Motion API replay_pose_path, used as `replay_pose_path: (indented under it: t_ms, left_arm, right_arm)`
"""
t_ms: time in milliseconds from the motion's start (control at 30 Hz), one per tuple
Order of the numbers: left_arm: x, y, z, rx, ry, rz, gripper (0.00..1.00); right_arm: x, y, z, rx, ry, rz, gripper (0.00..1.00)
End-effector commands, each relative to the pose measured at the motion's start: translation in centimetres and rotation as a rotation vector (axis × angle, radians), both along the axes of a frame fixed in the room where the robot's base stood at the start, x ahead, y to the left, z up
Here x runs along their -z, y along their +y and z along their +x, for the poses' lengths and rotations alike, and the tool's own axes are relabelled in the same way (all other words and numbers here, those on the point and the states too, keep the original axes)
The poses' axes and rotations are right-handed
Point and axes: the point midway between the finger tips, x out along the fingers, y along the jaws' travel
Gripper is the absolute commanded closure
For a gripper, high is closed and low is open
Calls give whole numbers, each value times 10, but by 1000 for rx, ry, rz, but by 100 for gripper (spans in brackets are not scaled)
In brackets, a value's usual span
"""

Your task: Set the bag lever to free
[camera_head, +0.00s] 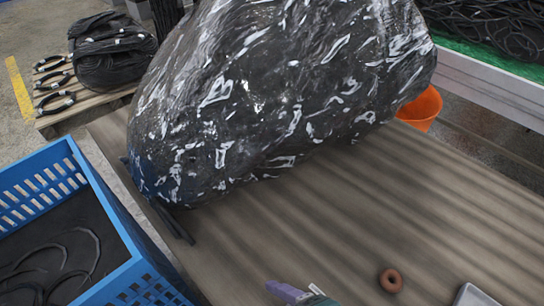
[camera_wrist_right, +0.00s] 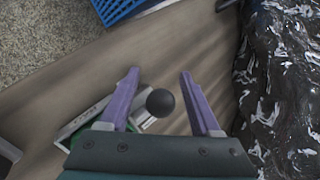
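A large black plastic bag (camera_head: 285,85) with shiny wrinkles bulges over the table at the top of the head view. It also shows at the right edge of the right wrist view (camera_wrist_right: 285,80). A round dark knob (camera_wrist_right: 160,102) shows between the purple fingers of my right gripper (camera_wrist_right: 159,75). It may be the lever's end, but its stem and setting are hidden. The fingers are open with space on both sides of the knob. Only part of a purple finger (camera_head: 287,291) shows at the bottom of the head view. My left gripper is not in view.
A blue crate (camera_head: 105,190) with dark hoses stands at the left. An orange container (camera_head: 421,107) is right of the bag. A brown ring (camera_head: 390,280) and a grey tray (camera_head: 474,295) lie at the lower right. The wooden table (camera_head: 330,220) is mostly clear below the bag.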

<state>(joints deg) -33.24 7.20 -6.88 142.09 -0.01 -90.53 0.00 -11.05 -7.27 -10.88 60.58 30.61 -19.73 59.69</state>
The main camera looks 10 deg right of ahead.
Motion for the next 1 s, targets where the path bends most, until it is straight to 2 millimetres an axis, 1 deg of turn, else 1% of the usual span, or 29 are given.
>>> replay_pose_path:
  t_ms: [167,267,367,500,700,833,1000]
  left_arm:
    - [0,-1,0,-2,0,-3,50]
    - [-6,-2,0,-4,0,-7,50]
    - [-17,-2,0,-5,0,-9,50]
    - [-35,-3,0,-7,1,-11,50]
    - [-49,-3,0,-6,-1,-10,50]
    - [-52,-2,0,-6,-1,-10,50]
    - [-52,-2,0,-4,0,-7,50]
  right_arm:
    - [0,0,0,0,0,0,36]
    - [-6,-2,-3,0,1,0,36]
    - [-20,-8,-10,1,0,0,36]
    - [-44,-19,-25,0,1,-1,36]
    - [-69,-33,-42,0,1,-1,36]
    - [-77,-37,-48,0,0,0,36]
    - [-78,-38,-49,0,0,0,36]
